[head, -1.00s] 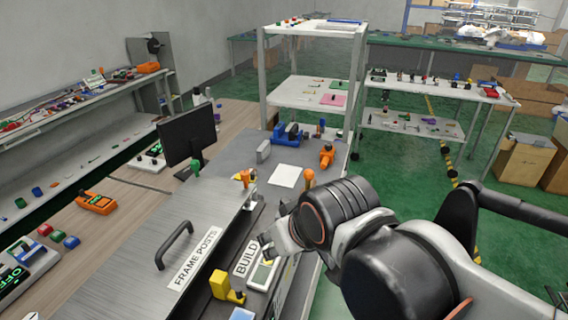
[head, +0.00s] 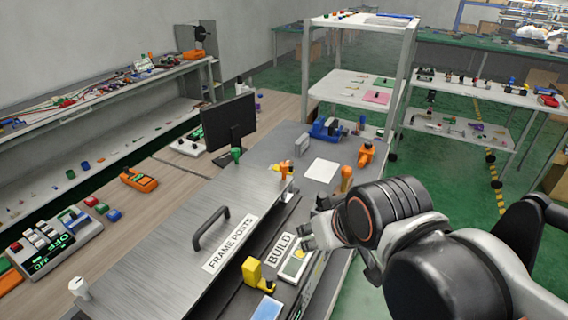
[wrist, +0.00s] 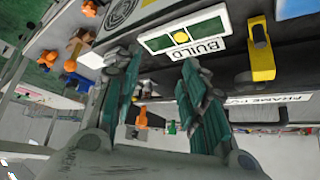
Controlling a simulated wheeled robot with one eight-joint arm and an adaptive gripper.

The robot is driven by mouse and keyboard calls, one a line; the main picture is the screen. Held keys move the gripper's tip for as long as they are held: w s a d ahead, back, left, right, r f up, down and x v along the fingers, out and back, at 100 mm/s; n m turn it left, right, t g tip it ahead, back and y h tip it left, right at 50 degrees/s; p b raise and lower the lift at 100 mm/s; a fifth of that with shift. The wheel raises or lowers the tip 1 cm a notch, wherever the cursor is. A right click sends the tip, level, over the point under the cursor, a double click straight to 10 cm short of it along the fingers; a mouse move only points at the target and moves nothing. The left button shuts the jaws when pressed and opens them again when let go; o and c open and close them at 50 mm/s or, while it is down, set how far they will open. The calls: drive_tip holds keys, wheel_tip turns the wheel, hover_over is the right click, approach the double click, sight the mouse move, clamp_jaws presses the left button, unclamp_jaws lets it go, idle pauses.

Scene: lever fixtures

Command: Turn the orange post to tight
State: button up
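Several orange pieces are in view, and I cannot tell for sure which one the task means. An upright orange post (head: 346,178) stands at the right edge of the grey bench, beyond my gripper. A smaller orange piece (head: 285,168) stands near the far end of the metal frame plate. My gripper (head: 312,232) hangs over the bench near the BUILD label (head: 280,248), apart from both pieces. In the wrist view my gripper (wrist: 157,62) has its two fingers spread with nothing between them. Orange pieces (wrist: 70,65) lie left of the fingers there.
The FRAME POSTS plate (head: 190,240) with a black handle (head: 211,227) lies left of my gripper. A yellow post (head: 257,273) stands nearby. An orange clamp-like piece (head: 366,152), a blue one (head: 326,129) and a monitor (head: 229,122) are farther back. Green floor is open on the right.

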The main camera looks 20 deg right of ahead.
drive_tip(key=w+r+n+g+p, duration=0.1)
drive_tip(key=w+r+n+p, duration=0.15)
drive_tip(key=r+p, duration=0.2)
wheel_tip(320, 180, up, 10)
drive_tip(key=n+g+p, duration=0.6)
drive_tip(key=n+p, duration=0.5)
drive_tip(key=p, duration=0.5)
hover_over(284, 164)
wheel_tip(284, 164, down, 13)
drive_tip(key=shift+f, duration=0.2)
clamp_jaws()
